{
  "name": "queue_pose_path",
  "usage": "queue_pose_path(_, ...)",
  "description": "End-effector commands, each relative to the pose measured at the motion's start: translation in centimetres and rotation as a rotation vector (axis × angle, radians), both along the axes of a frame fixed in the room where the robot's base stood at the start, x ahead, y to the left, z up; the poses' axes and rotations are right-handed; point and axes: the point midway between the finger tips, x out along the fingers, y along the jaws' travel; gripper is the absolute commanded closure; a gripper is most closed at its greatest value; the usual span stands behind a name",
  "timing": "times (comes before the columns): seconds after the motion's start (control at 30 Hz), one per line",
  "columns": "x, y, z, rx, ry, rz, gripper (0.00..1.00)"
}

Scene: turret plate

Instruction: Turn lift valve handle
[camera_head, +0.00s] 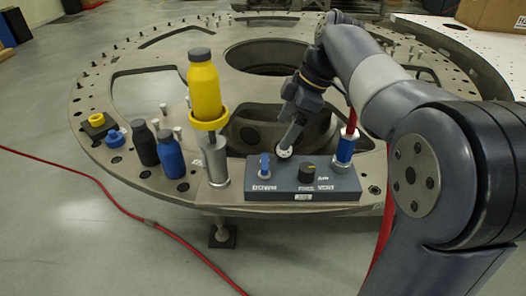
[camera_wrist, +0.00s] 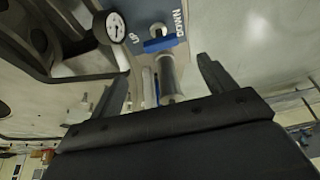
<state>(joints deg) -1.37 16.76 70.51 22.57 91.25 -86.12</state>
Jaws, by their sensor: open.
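The lift valve handle is a small blue lever (camera_head: 265,165) on the left part of a grey-blue control box (camera_head: 335,186). In the wrist view, the blue handle (camera_wrist: 160,44) sits between the printed words UP and DOWN, beyond my fingertips. My gripper (camera_head: 290,140) is over the back of the box, near the gauge (camera_head: 284,153). In the wrist view my gripper (camera_wrist: 162,67) is open, with one finger on each side and the handle ahead between them. It appears apart from the handle. The gauge also shows in the wrist view (camera_wrist: 115,28).
A black knob (camera_head: 307,172) and a blue hose fitting (camera_head: 346,150) are on the box, right of the handle. A silver post (camera_head: 215,160) with a yellow bottle (camera_head: 205,88) stands close left. Dark and blue bottles (camera_head: 170,155) stand further left on the round plate (camera_head: 120,90).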

Motion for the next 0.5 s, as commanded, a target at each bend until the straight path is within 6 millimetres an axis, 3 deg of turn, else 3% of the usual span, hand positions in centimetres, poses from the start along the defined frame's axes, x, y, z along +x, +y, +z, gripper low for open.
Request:
queue_pose_path(0.3,-0.1,2.3,-5.6,-0.002,0.006,0.0,0.22)
queue_pose_path(0.5,0.0,3.4,-8.2,-0.002,0.003,-0.002,0.22)
